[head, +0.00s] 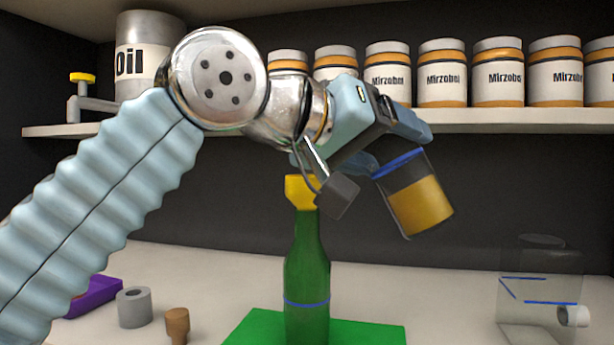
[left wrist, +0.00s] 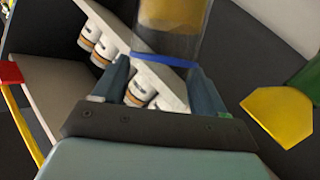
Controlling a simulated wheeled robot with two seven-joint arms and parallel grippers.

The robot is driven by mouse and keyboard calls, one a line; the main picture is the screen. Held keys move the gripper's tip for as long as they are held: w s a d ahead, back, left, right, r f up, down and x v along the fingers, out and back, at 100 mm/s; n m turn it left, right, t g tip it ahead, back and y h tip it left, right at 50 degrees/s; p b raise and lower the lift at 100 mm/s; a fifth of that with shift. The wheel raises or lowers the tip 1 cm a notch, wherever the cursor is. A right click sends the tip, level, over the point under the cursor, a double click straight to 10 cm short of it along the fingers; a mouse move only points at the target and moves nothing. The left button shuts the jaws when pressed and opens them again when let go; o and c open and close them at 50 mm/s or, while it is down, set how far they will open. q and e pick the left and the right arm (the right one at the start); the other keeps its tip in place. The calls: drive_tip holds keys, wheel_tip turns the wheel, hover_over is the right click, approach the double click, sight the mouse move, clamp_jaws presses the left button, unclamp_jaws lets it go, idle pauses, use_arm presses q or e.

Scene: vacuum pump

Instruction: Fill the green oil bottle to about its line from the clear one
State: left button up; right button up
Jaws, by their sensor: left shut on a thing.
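The green oil bottle (head: 307,262) stands upright on a green mat (head: 375,333). A blue line (head: 307,302) rings its lower part, and a yellow funnel (head: 300,191) sits on its mouth. The oil level inside cannot be made out. My left gripper (head: 402,140) is shut on the clear container (head: 421,205), up and right of the funnel. The container is tilted, its blue-edged end up, with amber oil in its lower part. The left wrist view shows the container (left wrist: 172,28) between the fingers and the yellow funnel (left wrist: 280,115) to the right. My right gripper is not in view.
A shelf (head: 460,122) behind carries several labelled jars (head: 442,75) and a grey Oil can (head: 145,55). Another clear container (head: 540,270) stands at right beside a white cylinder (head: 575,316). A grey ring (head: 134,307), brown plug (head: 177,325) and purple tray (head: 95,296) lie at left.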

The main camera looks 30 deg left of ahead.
sight(378, 174)
use_arm(q)
drive_tip(key=shift+a+f+n+h, duration=0.2)
drive_tip(key=shift+n+h, duration=0.1)
drive_tip(key=shift+n, duration=0.2)
drive_tip(key=shift+d+f+n+t+h, duration=0.45)
drive_tip(key=shift+n+t, duration=0.25)
drive_tip(key=shift+n, duration=0.3)
drive_tip(key=shift+f, duration=0.1)
drive_tip(key=shift+d+f+n, duration=0.1)
drive_tip(key=shift+f+n, duration=0.05)
drive_tip(key=shift+n, duration=0.25)
drive_tip(key=shift+d+f+n+t+b, duration=0.35)
drive_tip(key=shift+f+n+b, duration=0.3)
drive_tip(key=shift+b, duration=0.7)
idle(1.1)
drive_tip(key=shift+r+n+t+h, duration=0.35)
drive_tip(key=shift+r+n+t, duration=0.1)
drive_tip(key=shift+r+n, duration=0.45)
idle(1.8)
